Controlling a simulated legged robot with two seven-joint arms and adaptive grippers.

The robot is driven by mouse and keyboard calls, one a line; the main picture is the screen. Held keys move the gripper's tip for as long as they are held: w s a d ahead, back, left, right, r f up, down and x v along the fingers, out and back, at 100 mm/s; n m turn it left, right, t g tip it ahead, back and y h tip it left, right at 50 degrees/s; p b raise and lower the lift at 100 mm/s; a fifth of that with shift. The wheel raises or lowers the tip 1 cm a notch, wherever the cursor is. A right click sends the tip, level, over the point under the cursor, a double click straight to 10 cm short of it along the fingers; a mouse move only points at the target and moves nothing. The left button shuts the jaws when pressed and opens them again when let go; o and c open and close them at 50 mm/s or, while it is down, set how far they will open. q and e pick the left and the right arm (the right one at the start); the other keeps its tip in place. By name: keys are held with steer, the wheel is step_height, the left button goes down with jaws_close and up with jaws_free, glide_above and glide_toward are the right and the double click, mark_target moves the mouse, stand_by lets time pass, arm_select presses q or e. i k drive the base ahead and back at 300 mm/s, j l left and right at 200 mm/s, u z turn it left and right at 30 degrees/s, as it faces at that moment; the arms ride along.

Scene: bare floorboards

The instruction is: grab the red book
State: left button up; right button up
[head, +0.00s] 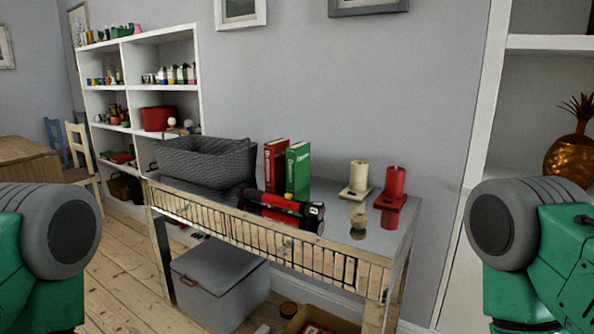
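The red book (275,165) stands upright on the mirrored side table (344,222), directly left of a green book (298,170). A red and black cylindrical tool, perhaps a flashlight (284,204), lies in front of both books and hides their lower parts. A grey woven basket (205,160) sits close to the left of the red book. Parts of my two green and grey arms show at the lower left and lower right edges, apart from the table. Neither gripper's fingers are in view.
A white candle (359,176) and a red candle (396,183) stand on holders at the table's right. A grey box (221,283) sits below the table. White shelves (484,190) stand at right, and a filled shelf unit (137,85) at left. Floorboards (118,262) are bare at left front.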

mark_target(275, 151)
steer(key=z, duration=0.3)
steer(key=i+j+z, duration=0.2)
steer(key=z, duration=0.15)
steer(key=i+j+z, duration=0.15)
steer(key=j+z, duration=0.2)
steer(key=i+j+z, duration=0.15)
steer(key=j+z, duration=0.2)
